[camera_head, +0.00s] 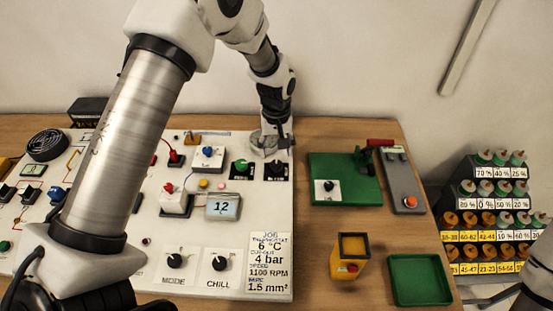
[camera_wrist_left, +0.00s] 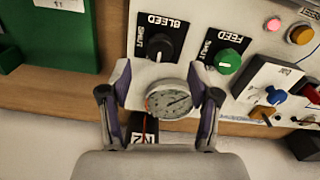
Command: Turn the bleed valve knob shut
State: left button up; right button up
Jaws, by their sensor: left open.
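The black bleed valve knob (camera_wrist_left: 160,47) sits on a black plate lettered BLEED and SHUT in the wrist view. A pale pointer mark shows on it, not clearly beside the SHUT word. It also shows, small and dark, in the head view (camera_head: 275,168). The green feed knob (camera_wrist_left: 227,61) is beside it. A round dial gauge (camera_wrist_left: 173,100) stands between the fingers in the wrist view. My left gripper (camera_wrist_left: 160,82) is open, its fingers apart, and the bleed knob lies beyond the fingertips. My right gripper is not in view.
The white panel carries a display (camera_head: 222,206), two lower knobs and a job card (camera_head: 268,263). To the right are a green board (camera_head: 345,190), a grey box with an orange button (camera_head: 402,180), a yellow container (camera_head: 349,257) and a green tray (camera_head: 421,280).

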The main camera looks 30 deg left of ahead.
aim_at(276, 164)
pick_arm(q)
notch_tip(276, 164, down, 6)
jog(key=shift+w+a+r+p, duration=0.1)
jog(key=shift+r+p, duration=0.05)
jog(key=shift+p, duration=0.45)
jog(key=shift+r, duration=0.15)
jog(key=shift+c, duration=0.7)
jog(key=c, duration=1)
jog(key=shift+m, duration=0.4)
jog(key=m, duration=0.3)
jog(key=shift+m+b, duration=0.3)
jog(key=shift+b, duration=0.1)
jog(key=m, duration=0.4)
jog(key=shift+s+m, duration=0.2)
jog(key=shift+m, duration=0.1)
jog(key=m+b, duration=0.1)
jog(key=m, duration=0.3)
jog(key=shift+m, duration=2.5)
